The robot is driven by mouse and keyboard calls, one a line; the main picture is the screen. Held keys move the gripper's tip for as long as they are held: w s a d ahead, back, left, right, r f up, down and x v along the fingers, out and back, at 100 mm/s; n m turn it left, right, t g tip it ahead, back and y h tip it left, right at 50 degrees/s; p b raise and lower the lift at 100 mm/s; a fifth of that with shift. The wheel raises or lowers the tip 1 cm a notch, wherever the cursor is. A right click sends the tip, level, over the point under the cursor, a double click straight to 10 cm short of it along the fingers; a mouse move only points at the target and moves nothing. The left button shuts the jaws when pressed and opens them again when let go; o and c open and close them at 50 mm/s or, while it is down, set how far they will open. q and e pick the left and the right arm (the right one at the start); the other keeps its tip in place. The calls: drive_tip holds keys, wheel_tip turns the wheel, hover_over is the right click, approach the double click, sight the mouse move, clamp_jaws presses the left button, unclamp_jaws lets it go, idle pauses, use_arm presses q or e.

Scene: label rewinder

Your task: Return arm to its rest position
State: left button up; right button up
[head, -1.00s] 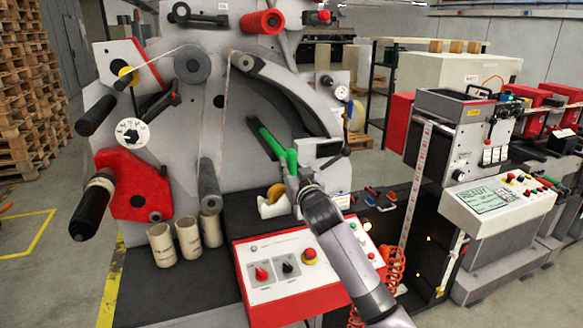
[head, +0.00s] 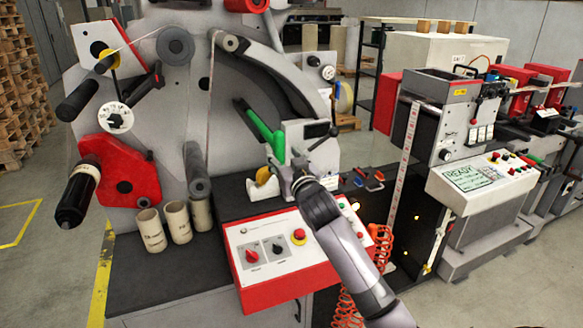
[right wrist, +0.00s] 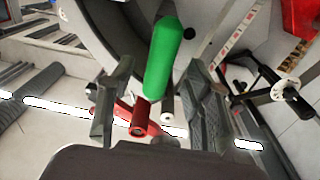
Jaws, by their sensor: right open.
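The rewinder's arm has a green handle (head: 279,148), which slopes down to the right from the grey machine face. In the right wrist view, the handle (right wrist: 163,55) is a rounded green grip pointing at the palm. My right gripper (head: 283,168) is just below the handle's lower end. It is open, and its fingers (right wrist: 160,100) stand on either side of the grip with clear gaps. I cannot tell whether the handle's end is within the fingers' reach or just beyond them. My left gripper is not in view.
A red-edged control box (head: 270,284) stands below my right arm. Cardboard cores (head: 177,222) stand on the dark bench at left, and a tape dispenser (head: 262,187) is beside my gripper. A black-handled clamp lever (head: 326,136) juts out close to its right.

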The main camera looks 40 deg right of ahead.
drive_tip(key=v, duration=0.7)
drive_tip(key=shift+s, duration=0.4)
